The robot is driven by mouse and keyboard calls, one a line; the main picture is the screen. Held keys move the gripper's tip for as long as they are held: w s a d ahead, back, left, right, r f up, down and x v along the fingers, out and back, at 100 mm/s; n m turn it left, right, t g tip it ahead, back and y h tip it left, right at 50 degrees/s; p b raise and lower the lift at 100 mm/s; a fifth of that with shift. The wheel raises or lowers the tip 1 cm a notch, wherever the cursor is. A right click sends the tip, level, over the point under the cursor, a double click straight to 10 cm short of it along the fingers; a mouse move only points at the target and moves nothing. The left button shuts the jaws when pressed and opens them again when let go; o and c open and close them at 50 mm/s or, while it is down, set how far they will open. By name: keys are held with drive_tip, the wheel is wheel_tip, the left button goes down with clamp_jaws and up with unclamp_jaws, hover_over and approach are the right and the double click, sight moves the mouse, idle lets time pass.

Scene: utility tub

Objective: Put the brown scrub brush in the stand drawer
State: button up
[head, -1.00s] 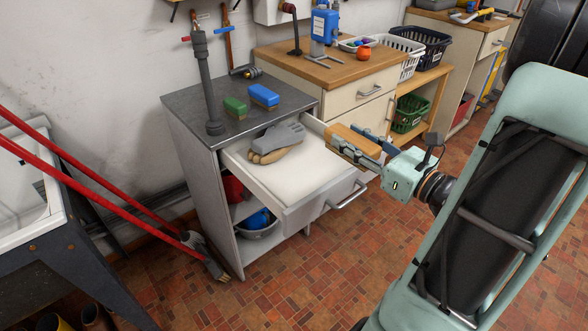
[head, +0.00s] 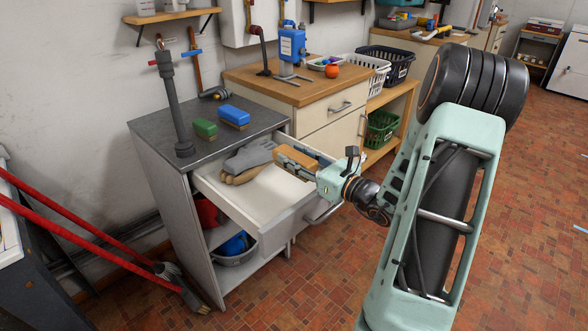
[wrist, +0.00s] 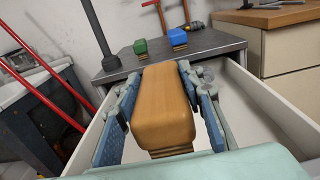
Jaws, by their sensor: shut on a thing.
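The brown scrub brush (head: 297,158) is held in my gripper (head: 303,162), over the right part of the open stand drawer (head: 262,206). In the wrist view the brush (wrist: 164,107) lies between both fingers, its wooden back up and a bit of bristle showing below the near end. The white drawer also shows in the wrist view (wrist: 275,108), below and around the brush. Grey and tan gloves (head: 248,160) lie in the drawer towards its back left. How high the brush is above the drawer floor is hard to tell.
On the grey stand top (head: 165,120) are a green brush (head: 204,129), a blue brush (head: 234,115) and an upright pipe (head: 177,105). A wooden-topped cabinet (head: 285,88) stands at the right. The drawer's front middle is bare. Red-handled tools (head: 85,240) lean at the left.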

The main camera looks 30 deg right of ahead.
drive_tip(key=shift+w+f+b, duration=0.15)
drive_tip(key=shift+f+b, duration=0.2)
drive_tip(key=shift+f, duration=1.35)
drive_tip(key=shift+f+b, duration=0.4)
drive_tip(key=shift+f, duration=0.25)
drive_tip(key=o, duration=1.2)
drive_tip(key=shift+r, duration=0.3)
drive_tip(key=v, duration=0.4)
drive_tip(key=p+v, duration=0.1)
drive_tip(key=v, duration=0.3)
drive_tip(key=p+v, duration=0.1)
drive_tip(key=v, duration=0.3)
drive_tip(key=shift+r, duration=0.35)
